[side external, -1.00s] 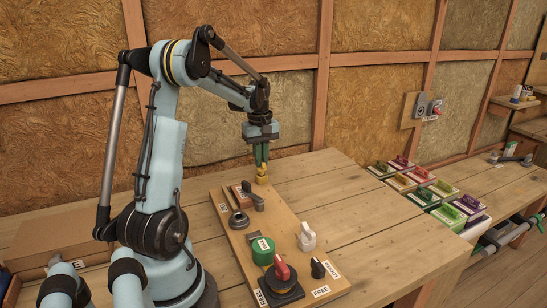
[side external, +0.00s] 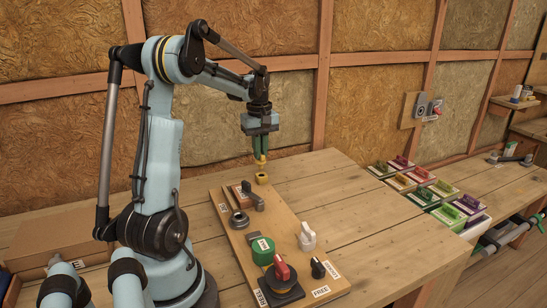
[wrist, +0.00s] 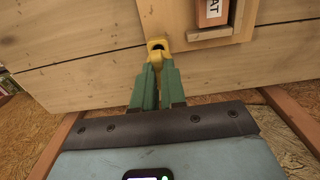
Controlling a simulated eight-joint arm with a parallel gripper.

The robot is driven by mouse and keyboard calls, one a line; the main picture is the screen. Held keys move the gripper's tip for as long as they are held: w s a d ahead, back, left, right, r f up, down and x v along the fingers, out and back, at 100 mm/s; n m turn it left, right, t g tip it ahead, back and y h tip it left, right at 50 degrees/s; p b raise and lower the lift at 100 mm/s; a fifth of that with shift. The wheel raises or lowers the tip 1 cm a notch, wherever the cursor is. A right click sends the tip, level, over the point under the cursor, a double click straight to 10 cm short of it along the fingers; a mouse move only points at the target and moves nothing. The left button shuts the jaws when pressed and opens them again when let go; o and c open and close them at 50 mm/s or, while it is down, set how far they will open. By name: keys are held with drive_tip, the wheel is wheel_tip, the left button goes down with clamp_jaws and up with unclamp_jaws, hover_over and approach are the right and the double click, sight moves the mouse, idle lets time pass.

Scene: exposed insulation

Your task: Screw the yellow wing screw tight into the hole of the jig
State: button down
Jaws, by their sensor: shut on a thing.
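My gripper (side external: 261,158) has green fingers and is shut on the yellow wing screw (side external: 260,161). It holds the screw roughly upright above the far end of the wooden board. Directly below is a small yellow jig piece (side external: 262,178) on the board. In the wrist view, my gripper (wrist: 155,64) points at the jig (wrist: 157,44), whose dark hole shows just beyond the fingertips. The fingers hide most of the screw there. The screw's lower end appears at or just above the jig; I cannot tell whether it is in the hole.
The wooden board (side external: 284,232) also carries a grey lever (side external: 253,197), a green round knob (side external: 263,250), a white knob (side external: 307,237) and a red-handled switch (side external: 282,273). Several coloured boxes (side external: 428,190) stand at the right. The bench right of the board is clear.

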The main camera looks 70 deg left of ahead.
drive_tip(key=s+d+r, duration=0.2)
drive_tip(key=s+d, duration=0.4)
drive_tip(key=d, duration=0.1)
drive_tip(key=s+d+r, duration=0.2)
drive_tip(key=s+d, duration=0.4)
drive_tip(key=d, duration=0.2)
drive_tip(key=shift+r, duration=0.3)
drive_tip(key=shift+f, duration=0.1)
drive_tip(key=shift+f, duration=2.8)
drive_tip(key=shift+f, duration=1.65)
